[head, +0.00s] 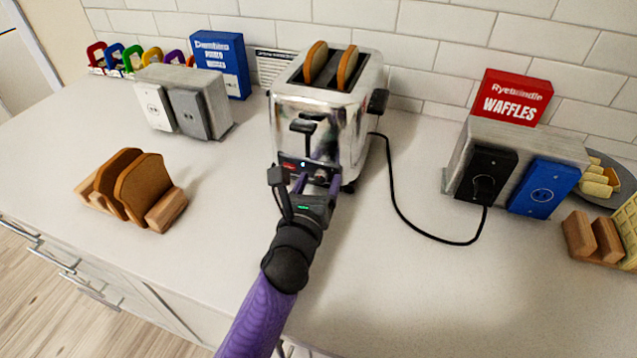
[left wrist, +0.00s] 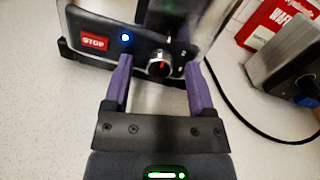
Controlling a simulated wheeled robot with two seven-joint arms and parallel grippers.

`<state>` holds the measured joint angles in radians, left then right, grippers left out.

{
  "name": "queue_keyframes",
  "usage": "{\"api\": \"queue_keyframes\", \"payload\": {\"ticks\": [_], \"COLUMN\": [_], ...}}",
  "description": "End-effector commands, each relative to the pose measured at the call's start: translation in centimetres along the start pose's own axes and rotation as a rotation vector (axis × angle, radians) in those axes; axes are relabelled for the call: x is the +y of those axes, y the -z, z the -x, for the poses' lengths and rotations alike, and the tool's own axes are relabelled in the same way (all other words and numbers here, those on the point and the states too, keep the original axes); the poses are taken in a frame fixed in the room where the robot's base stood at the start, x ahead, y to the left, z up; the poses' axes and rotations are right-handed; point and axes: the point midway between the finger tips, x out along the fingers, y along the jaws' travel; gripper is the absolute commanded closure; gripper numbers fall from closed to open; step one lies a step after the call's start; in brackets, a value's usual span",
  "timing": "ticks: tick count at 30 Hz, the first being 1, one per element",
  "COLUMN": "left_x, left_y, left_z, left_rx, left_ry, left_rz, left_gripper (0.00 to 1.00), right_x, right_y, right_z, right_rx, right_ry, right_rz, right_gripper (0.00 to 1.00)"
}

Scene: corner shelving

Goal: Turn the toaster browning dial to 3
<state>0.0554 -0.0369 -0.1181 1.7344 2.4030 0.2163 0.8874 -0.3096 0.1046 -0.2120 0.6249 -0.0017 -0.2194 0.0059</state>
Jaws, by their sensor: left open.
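The chrome toaster (head: 345,110) stands against the tiled wall with two bread slices (head: 330,66) in its slots. In the left wrist view its front panel shows a red STOP button (left wrist: 94,42), a lit blue light (left wrist: 125,38) and the browning dial (left wrist: 159,64), a silver knob with a red mark. The numbers around the dial are too small to read. My left gripper (head: 317,184) is open in front of the panel; in the left wrist view its purple fingers (left wrist: 157,78) lie on either side of the dial, with clear gaps. Contact cannot be told. My right gripper is not in view.
The toaster's black cord (head: 395,205) curves to the black outlet on a right-hand block (head: 525,141). A red waffle box (head: 512,97) stands behind it. A wooden toast rack (head: 167,210) with bread is on the left. The counter's front middle is clear apart from my arm.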

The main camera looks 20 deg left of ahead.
Motion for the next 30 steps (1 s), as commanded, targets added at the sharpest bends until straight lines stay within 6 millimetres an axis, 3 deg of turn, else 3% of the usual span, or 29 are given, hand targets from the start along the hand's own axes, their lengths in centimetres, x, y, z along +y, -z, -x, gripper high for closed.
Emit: {"api": "queue_keyframes", "payload": {"ticks": [7,17,30], "left_x": [0.0,-0.01,-0.01], "left_y": [-0.05,-0.05,-0.09], "left_z": [-0.15,-0.12,-0.11], "left_rx": [-0.001,-0.001,-0.004], "left_ry": [0.0,0.0,0.001], "left_rz": [-0.001,-0.002,-0.058], "left_gripper": [0.28,0.98,1.0], "right_x": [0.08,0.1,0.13], "right_y": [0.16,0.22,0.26], "right_z": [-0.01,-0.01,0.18], "right_rx": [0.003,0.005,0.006], "right_ry": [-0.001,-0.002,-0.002], "right_rz": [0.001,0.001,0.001], "right_gripper": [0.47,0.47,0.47]}}
